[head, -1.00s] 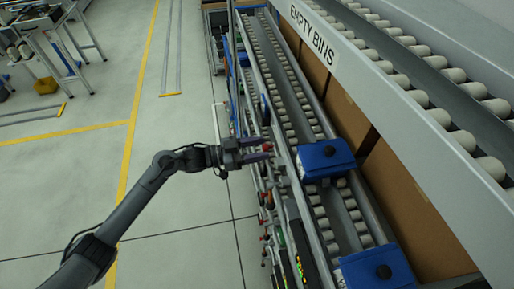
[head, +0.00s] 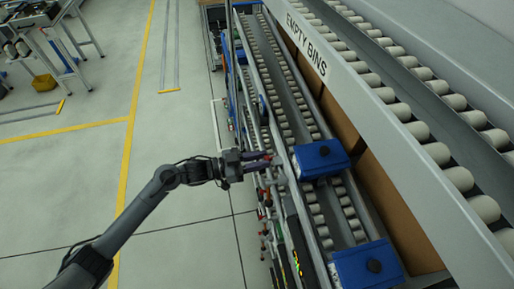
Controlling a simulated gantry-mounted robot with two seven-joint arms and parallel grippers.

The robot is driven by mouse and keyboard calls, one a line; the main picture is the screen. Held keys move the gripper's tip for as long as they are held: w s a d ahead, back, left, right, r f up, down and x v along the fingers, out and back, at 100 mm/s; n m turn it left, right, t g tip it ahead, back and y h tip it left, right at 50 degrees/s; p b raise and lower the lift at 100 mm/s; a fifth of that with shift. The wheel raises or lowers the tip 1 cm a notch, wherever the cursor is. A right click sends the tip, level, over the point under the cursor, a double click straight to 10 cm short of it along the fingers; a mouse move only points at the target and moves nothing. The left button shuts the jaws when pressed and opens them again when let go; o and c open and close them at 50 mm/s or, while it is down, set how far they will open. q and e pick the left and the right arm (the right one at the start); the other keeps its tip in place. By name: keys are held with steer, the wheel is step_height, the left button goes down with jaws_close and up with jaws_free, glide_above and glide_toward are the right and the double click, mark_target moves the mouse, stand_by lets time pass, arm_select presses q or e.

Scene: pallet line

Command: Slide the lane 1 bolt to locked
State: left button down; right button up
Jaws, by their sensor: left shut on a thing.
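My left gripper (head: 257,162) reaches in from the left to the near side of the conveyor rack. Its fingers are closed together at the rail, with a small red part, which looks like the bolt's knob (head: 268,157), at their tips. The fingers hide most of the bolt, so I cannot tell whether it is at locked or which lane it belongs to. My right gripper is not in view.
Blue bins (head: 320,158) and (head: 367,268) sit on the roller lane beyond the rail. An upper roller lane marked "EMPTY BINS" (head: 306,45) overhangs at right. More small red-tipped parts line the rack's near side below.

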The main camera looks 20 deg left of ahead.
arm_select(q)
steer(key=shift+s+d, duration=0.15)
steer(key=shift+d, duration=0.05)
steer(key=c, duration=1.2)
jaws_free()
steer(key=o, duration=0.3)
steer(key=shift+s, duration=0.1)
steer(key=shift+a, duration=0.1)
steer(key=b+v, duration=0.1)
steer(key=v, duration=0.9)
steer(key=shift+s+a+b, duration=0.15)
steer(key=shift+a+b, duration=0.15)
steer(key=shift+b, duration=0.05)
